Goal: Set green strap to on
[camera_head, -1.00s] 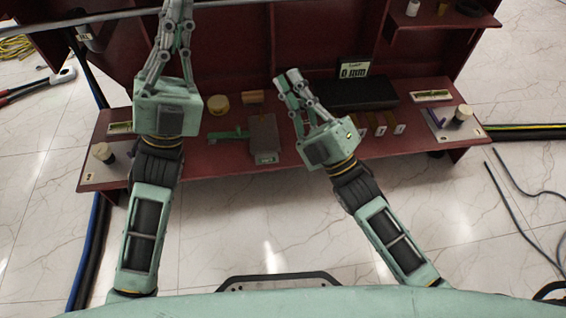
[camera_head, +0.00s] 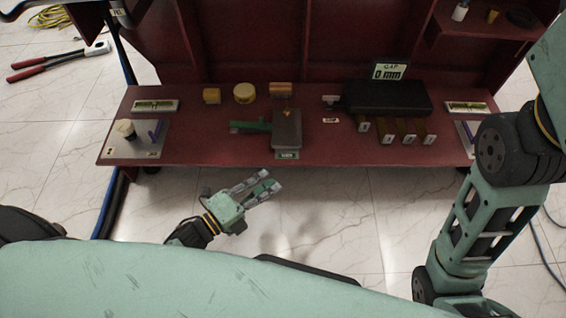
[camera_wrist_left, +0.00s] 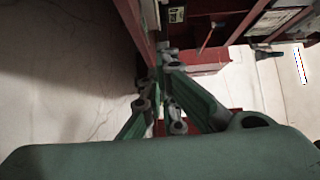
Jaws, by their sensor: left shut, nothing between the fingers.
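A green bar-shaped piece (camera_head: 250,127) lies on the red bench, against the left side of a grey box (camera_head: 287,130). My left gripper (camera_head: 263,187) is shut and empty, in front of the bench's front edge and apart from the green piece. Its fingers also show in the left wrist view (camera_wrist_left: 168,75). My right arm stands at the right of the head view, and its gripper is out of the picture.
The red bench (camera_head: 200,150) carries a black box (camera_head: 388,98) with a "0 mm" sign (camera_head: 389,72) behind it. Several brown pieces stand before the box. A grey plate (camera_head: 135,140) with a purple piece is at the left.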

